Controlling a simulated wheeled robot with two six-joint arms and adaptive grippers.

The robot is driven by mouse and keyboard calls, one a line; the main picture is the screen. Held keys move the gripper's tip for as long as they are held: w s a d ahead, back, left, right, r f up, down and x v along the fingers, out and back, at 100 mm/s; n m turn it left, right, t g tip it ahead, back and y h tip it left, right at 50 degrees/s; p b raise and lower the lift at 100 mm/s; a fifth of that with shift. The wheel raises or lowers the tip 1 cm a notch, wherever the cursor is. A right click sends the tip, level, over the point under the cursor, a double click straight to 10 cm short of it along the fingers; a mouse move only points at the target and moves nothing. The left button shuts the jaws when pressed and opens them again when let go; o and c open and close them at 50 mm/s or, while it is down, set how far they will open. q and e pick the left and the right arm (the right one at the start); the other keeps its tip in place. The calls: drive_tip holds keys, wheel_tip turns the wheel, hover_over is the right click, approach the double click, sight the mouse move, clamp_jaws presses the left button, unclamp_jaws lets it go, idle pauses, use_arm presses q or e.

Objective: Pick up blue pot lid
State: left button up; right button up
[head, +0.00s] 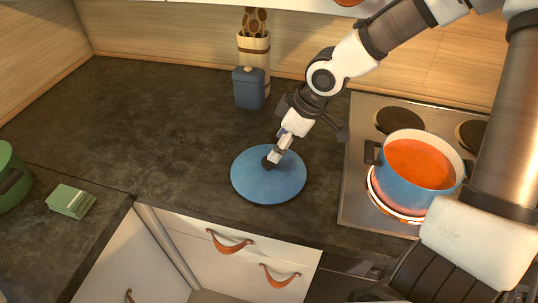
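The blue pot lid (254,187) is a round, flat disc that appears to lie on the dark countertop, left of the stove. Its dark knob (267,164) is near the middle, partly covered by my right gripper. My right gripper (272,157) comes down from the upper right, with its fingertips at the knob. The fingers are seen nearly edge-on, so whether they are closed on the knob is unclear. The blue pot (418,187) holds orange-red soup and stands uncovered on a glowing burner. My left gripper is not in view.
The stove (355,190) borders the lid's right side. A blue canister (249,89) and a utensil holder (254,51) stand behind the lid. Green sponges or cloths (71,201) and a green pot (10,180) are at left. The counter left of the lid is clear.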

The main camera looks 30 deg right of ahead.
sight(268, 162)
drive_tip(key=x, duration=0.6)
drive_tip(key=shift+s+a+f, duration=0.2)
drive_tip(key=shift+a, duration=0.2)
drive_tip(key=shift+w+f, duration=0.3)
drive_tip(key=shift+s+r, duration=0.1)
drive_tip(key=shift+s, duration=0.05)
drive_tip(key=shift+s+a, duration=0.1)
drive_tip(key=c, duration=0.5)
clamp_jaws()
